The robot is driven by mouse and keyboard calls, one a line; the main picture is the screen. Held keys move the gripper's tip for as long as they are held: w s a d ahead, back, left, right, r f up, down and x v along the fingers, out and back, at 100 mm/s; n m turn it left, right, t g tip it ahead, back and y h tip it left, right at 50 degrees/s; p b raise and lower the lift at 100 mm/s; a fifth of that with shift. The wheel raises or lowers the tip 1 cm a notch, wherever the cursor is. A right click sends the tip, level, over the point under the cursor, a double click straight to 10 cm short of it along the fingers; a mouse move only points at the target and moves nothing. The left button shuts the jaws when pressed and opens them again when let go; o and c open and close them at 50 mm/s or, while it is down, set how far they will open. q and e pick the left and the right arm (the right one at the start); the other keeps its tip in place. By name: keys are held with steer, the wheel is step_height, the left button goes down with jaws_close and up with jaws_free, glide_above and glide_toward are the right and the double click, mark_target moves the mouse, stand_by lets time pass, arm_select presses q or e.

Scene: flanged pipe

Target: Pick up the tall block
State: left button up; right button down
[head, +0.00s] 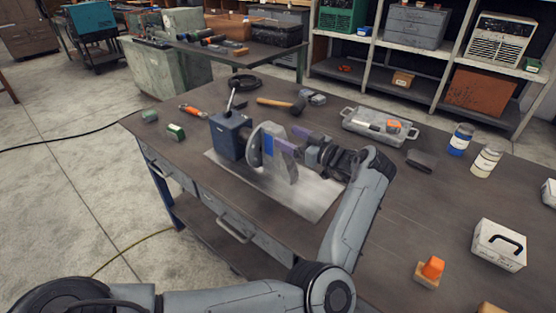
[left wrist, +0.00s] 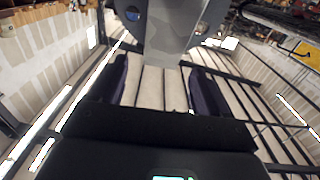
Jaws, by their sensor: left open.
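A grey upright flanged piece (head: 262,146) with a round disc stands at the dark blue vise (head: 230,135) on the workbench. Its grey plate also shows in the left wrist view (left wrist: 175,38), with holes in it, just beyond my fingertips. My left gripper (head: 297,143) comes in from the right side of this piece, its purple fingers spread and nothing seen clamped. In the left wrist view my left gripper (left wrist: 160,72) shows both fingers wide apart. Whether the grey plate is the tall block I cannot tell. A small orange block (head: 433,267) stands front right. My right gripper is out of view.
A pale sheet (head: 315,198) lies under the flanged piece. A hammer (head: 297,104), a metal tray (head: 360,128), two jars (head: 460,140) and a white box (head: 498,245) are on the workbench. The bench's right middle is mostly clear.

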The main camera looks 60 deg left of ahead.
mark_target(280, 133)
arm_select(q)
steer(key=shift+b+x, duration=0.5)
steer(key=shift+x, duration=2.1)
jaws_close()
steer(key=shift+s+r, duration=0.1)
steer(key=shift+r, duration=0.05)
